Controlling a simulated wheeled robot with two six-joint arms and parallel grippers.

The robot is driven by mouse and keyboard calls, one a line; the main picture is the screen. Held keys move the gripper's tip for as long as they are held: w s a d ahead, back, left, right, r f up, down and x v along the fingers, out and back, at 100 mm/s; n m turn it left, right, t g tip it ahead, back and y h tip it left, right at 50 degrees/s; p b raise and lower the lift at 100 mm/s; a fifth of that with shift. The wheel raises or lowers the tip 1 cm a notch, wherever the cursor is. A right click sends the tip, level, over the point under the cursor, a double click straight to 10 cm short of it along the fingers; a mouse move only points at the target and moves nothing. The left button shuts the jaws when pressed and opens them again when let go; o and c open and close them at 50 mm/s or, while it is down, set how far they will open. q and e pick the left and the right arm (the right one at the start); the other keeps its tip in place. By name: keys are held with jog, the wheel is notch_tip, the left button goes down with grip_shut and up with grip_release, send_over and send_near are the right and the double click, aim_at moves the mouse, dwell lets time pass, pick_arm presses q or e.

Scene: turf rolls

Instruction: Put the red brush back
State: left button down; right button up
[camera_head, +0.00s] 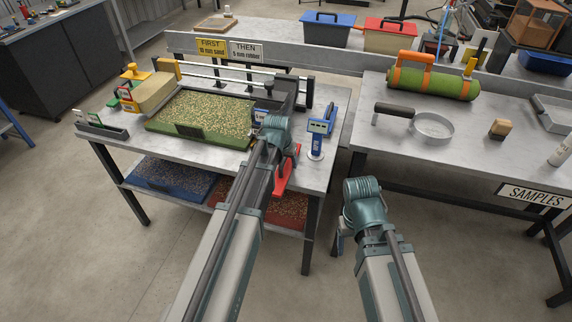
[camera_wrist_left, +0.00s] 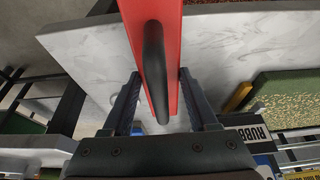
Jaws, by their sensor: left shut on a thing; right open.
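The red brush (camera_head: 286,176) with a dark handle is in my left gripper, at the front right edge of the turf table. In the left wrist view the red brush (camera_wrist_left: 178,40) runs up between the two fingers of my left gripper (camera_wrist_left: 158,98), which is shut on it. The arm hides part of the brush in the head view. My right gripper (camera_head: 341,240) is open, over the floor in front of the gap between the two tables; its fingers are mostly hidden by the wrist.
The left table (camera_head: 338,122) bears a turf tray (camera_head: 205,118), a yellow-topped block (camera_head: 152,95) and a blue device (camera_head: 319,128) near the brush. Trays of granules lie on its lower shelf. The right table (camera_head: 375,150) holds a turf roll (camera_head: 435,84), a sieve (camera_head: 433,127) and a wooden block (camera_head: 500,128).

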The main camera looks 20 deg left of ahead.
pick_arm(q)
jog(key=shift+f, duration=0.1)
jog(key=shift+c, duration=0.9)
grip_release()
jog(key=p+v, duration=1.1)
jog(key=v, duration=0.1)
jog(key=s+d+m+g, duration=0.1)
jog(key=s+d+g, duration=0.1)
jog(key=s+d, duration=0.4)
jog(key=s+d+f+m+g+y, duration=0.1)
jog(key=s+d, duration=0.6)
jog(key=s, duration=0.7)
jog(key=shift+s+d+m+g+y, duration=0.2)
jog(key=shift+s+m+g+y, duration=0.1)
jog(key=shift+m+g, duration=0.45)
